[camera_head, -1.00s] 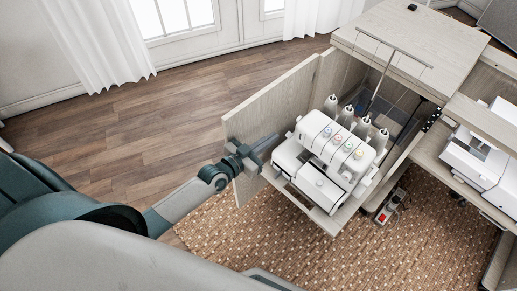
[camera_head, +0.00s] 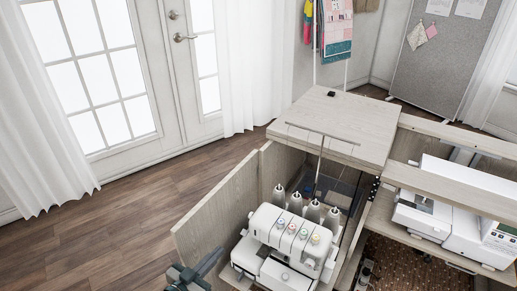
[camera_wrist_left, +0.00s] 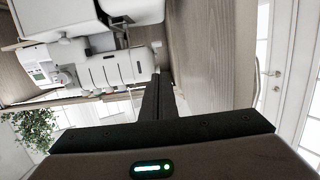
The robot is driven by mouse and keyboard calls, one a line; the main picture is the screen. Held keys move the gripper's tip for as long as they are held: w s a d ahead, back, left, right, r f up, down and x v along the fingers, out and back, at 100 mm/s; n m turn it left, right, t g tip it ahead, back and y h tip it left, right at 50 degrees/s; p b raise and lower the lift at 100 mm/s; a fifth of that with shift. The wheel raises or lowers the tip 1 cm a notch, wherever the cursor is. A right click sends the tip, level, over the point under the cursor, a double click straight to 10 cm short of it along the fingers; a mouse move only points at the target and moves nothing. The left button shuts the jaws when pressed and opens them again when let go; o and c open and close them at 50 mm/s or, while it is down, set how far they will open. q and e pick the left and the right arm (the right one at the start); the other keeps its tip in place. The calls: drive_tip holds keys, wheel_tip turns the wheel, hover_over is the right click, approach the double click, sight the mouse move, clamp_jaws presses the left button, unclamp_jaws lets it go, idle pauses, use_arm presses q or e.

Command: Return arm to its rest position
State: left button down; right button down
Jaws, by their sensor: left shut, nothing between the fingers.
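My left gripper (camera_head: 208,264) shows at the bottom edge of the head view, shut and empty. It overlaps the lower part of the open wooden cabinet door (camera_head: 216,212) in the picture. I cannot tell whether they touch. In the left wrist view the closed fingers (camera_wrist_left: 160,96) point into the cabinet area, with a wooden panel (camera_wrist_left: 212,50) close on the right. A white serger (camera_head: 292,236) with several thread cones stands just right of the gripper. Most of my left arm is out of the head view. My right gripper is not in view.
The cabinet top (camera_head: 345,122) lies behind the serger. A white sewing machine (camera_head: 462,215) sits in the cabinet on the right. Open wooden floor (camera_head: 110,235) lies left of the door, before the curtains and glazed doors.

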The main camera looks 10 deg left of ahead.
use_arm(q)
drive_tip(key=shift+f, duration=0.15)
